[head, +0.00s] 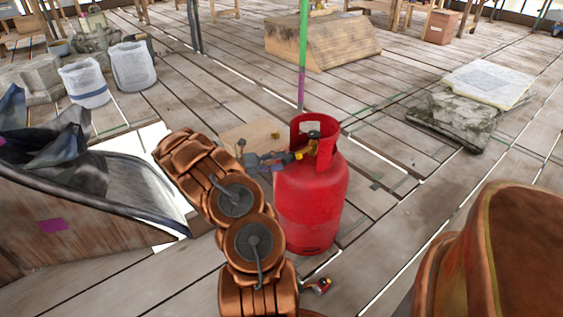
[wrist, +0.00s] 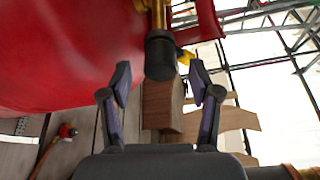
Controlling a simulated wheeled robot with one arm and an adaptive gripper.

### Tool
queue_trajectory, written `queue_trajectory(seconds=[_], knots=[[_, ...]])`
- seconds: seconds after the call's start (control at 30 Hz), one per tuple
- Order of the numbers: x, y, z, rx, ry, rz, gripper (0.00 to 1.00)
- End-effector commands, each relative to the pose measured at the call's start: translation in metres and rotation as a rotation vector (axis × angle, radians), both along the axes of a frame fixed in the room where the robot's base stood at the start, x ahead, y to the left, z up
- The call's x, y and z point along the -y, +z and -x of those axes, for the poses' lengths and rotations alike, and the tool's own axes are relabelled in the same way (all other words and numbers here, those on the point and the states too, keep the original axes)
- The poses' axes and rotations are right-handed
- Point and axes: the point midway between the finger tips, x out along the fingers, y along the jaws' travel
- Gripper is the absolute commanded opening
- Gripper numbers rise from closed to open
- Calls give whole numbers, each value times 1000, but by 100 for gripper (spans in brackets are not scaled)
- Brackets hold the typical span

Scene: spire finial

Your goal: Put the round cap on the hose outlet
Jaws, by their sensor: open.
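A red gas cylinder (head: 311,208) stands upright on the plank floor, with a brass valve (head: 307,149) inside its collar. In the wrist view a black, round cap-like piece (wrist: 160,56) sits at the end of the brass stem (wrist: 158,13). I cannot tell whether it is the round cap or the outlet's own end. My gripper (head: 287,157) is open beside the valve. In the wrist view its fingertips (wrist: 160,80) stand on either side of the black piece, with gaps between.
A red fitting with a hose (head: 317,286) lies on the floor near the cylinder's foot; it also shows in the wrist view (wrist: 67,131). A wooden block (wrist: 160,105) lies below the gripper. Stone slabs (head: 455,115) lie at right. Open planks lie behind the cylinder.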

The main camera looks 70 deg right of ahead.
Motion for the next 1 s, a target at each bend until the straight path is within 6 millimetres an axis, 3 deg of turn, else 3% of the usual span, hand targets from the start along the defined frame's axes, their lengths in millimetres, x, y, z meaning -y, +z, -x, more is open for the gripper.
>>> queue_trajectory(seconds=[0.53,1.0], knots=[[-57,10,-74,0,2,1,62],[-66,11,-84,-1,0,1,62]])
